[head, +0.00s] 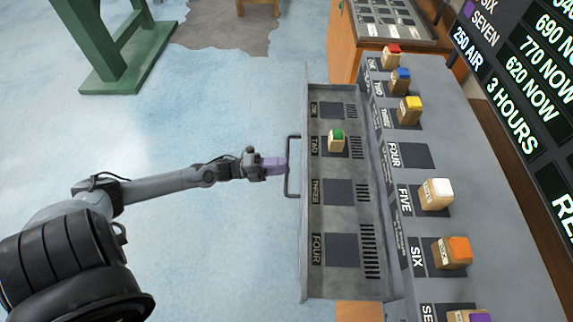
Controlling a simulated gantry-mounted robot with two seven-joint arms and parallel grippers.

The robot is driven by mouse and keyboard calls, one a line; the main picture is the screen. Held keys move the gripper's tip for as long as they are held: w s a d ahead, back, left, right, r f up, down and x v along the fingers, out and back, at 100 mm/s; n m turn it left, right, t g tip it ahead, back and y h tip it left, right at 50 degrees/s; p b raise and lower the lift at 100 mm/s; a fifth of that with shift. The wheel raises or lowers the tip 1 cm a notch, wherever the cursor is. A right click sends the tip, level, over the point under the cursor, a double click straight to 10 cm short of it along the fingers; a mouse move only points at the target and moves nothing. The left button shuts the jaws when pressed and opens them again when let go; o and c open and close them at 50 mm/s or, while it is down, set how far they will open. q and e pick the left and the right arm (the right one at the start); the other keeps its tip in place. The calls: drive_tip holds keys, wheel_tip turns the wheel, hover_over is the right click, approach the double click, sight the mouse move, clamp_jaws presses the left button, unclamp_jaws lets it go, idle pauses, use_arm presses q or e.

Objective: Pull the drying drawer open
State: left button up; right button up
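The drying drawer (334,225) is pulled out from the grey cabinet, showing a metal tray with slots labelled ONE to FOUR. A block with a green top (337,141) stands at slot TWO. The dark bar handle (289,167) is on the drawer's left front edge. My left gripper (274,165) is level with the handle, its purple tip just left of the bar. I cannot tell whether it touches the bar, nor whether its fingers are open or shut. My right gripper is not in view.
Blocks with red, blue, yellow, white and orange tops stand on the cabinet's grey top (480,200). A dark board (530,80) with lettering is at the right. A green stand (110,50) is at the upper left. The blue floor left of the drawer is mostly clear.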

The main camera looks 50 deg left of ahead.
use_arm(q)
drive_tip(key=v, duration=0.8)
drive_tip(key=shift+a, duration=0.15)
drive_tip(key=shift+s, duration=0.15)
